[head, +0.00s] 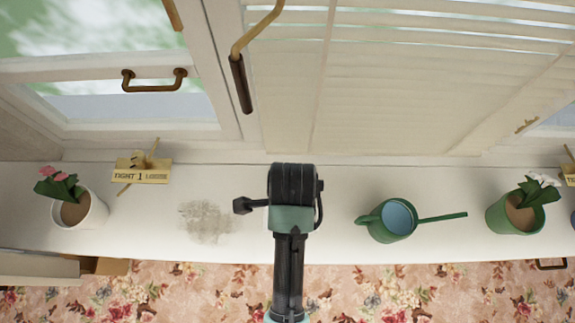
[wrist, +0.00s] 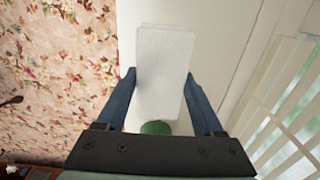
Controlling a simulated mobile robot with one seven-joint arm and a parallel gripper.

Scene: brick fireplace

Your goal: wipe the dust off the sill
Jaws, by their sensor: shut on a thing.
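The white sill (head: 340,176) runs across the head view below the windows. A grey-brown dust patch (head: 207,222) lies on it, left of my arm. In the wrist view my gripper (wrist: 160,76) has its two blue fingers closed on the sides of a white block (wrist: 165,50), which looks like a sponge or eraser. A rounded green piece shows at the block's near end; I cannot tell what it belongs to. My arm hides the gripper and block in the head view. Whether the block touches the sill is unclear.
A green watering can (head: 391,220) stands right of my arm, its spout pointing right. A pink-flowered white pot (head: 92,212) and a yellow sign (head: 141,172) stand left of the dust. A green pot (head: 512,218) stands far right. A window handle (head: 241,84) hangs above.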

